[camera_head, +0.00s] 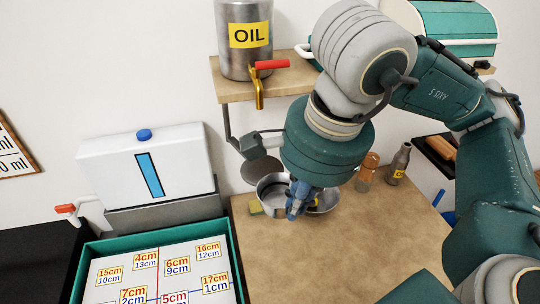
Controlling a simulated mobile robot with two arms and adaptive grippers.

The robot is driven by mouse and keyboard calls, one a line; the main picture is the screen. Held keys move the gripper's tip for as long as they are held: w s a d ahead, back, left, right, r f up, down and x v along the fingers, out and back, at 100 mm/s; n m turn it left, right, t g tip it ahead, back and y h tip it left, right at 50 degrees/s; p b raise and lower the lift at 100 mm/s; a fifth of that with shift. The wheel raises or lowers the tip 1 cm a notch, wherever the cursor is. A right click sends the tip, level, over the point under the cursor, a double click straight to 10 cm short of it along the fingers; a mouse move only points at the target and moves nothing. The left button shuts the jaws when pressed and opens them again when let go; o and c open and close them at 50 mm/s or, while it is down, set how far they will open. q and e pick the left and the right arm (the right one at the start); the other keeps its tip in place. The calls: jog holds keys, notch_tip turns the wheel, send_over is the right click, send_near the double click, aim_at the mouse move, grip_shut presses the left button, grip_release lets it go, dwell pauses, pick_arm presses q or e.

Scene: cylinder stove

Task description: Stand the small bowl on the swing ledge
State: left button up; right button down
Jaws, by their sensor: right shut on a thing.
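A small metal bowl (270,187) is in the middle of the view, above the wooden counter. My right gripper (297,205) points down and is shut on the bowl's rim. The gripper and wrist cover part of the bowl. A flat grey round plate on a wall bracket, which looks like the swing ledge (260,170), is just behind and above the bowl in the picture. I cannot tell whether bowl and ledge touch. My left gripper is not in view.
A shelf (232,89) holds an oil tank (243,45) with a red-handled tap (271,65). A white tank (148,165) and a green-rimmed tray (238,262) stand at left. Small bottles (398,163) stand at the counter's back right. The counter's front (330,250) is clear.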

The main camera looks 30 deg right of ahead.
jog(key=w+d+p, duration=0.1)
jog(key=w, duration=0.3)
jog(key=w+d+p, duration=0.1)
jog(key=w+p, duration=0.1)
jog(key=w, duration=0.2)
jog(key=w+d+p, duration=0.1)
jog(key=w, duration=0.4)
jog(key=shift+d, duration=0.25)
jog(key=p+x, duration=0.2)
jog(key=x, duration=0.1)
jog(key=shift+d+p, duration=0.15)
jog(key=shift+p, duration=0.15)
jog(key=shift+f, duration=0.3)
jog(key=shift+f, duration=0.1)
jog(key=shift+f, duration=0.15)
jog(key=c, duration=2.4)
grip_release()
jog(key=shift+b, duration=0.35)
jog(key=o, duration=0.5)
jog(key=shift+c, duration=0.2)
